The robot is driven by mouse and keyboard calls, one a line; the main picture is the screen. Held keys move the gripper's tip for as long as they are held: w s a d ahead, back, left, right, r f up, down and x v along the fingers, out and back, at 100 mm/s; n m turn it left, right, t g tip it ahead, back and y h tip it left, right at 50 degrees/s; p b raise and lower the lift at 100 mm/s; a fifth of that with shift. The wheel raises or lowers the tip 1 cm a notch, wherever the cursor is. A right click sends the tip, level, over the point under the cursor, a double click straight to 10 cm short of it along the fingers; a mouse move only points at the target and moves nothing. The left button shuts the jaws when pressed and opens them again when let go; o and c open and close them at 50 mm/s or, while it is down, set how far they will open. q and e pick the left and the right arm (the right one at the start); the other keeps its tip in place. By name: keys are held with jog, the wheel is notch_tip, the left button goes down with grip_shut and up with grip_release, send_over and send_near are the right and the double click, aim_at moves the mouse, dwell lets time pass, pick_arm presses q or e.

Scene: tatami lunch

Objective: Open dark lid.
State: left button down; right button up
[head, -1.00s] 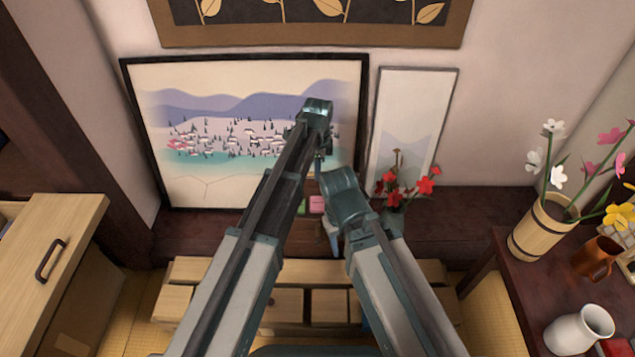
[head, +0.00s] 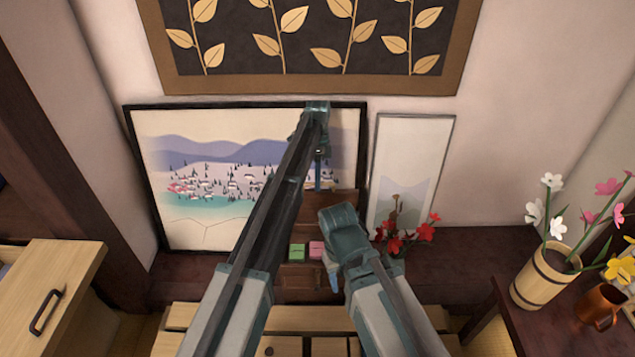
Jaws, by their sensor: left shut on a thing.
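The dark lid (head: 339,204) is a brown panel standing raised behind a dark box (head: 298,281) on the shelf at the back wall. My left gripper (head: 318,186) reaches down to the lid's upper edge and is shut on it; my arm hides part of this contact. A green block (head: 297,252) and a pink block (head: 316,248) show at the box, below the lid. My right gripper (head: 331,277) hangs at the box's right side, mostly hidden by its own wrist, so its jaws cannot be judged.
A framed landscape (head: 200,225) and a narrow picture (head: 415,150) lean on the wall. Red flowers (head: 420,232) stand close to the right of my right wrist. A drawer cabinet (head: 65,275) is at left; a flower bucket (head: 540,280) and brown mug (head: 598,305) are at right.

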pick_arm(q)
jog(key=shift+w+a, duration=0.1)
jog(key=shift+w, duration=0.85)
jog(key=c, duration=0.9)
grip_release()
jog(key=shift+s, duration=0.3)
jog(key=shift+r, duration=0.1)
jog(key=shift+w+r+p, duration=0.15)
jog(key=shift+r+p, duration=0.1)
jog(key=shift+p, duration=0.15)
jog(key=p+v, duration=1.2)
jog(key=v, duration=0.1)
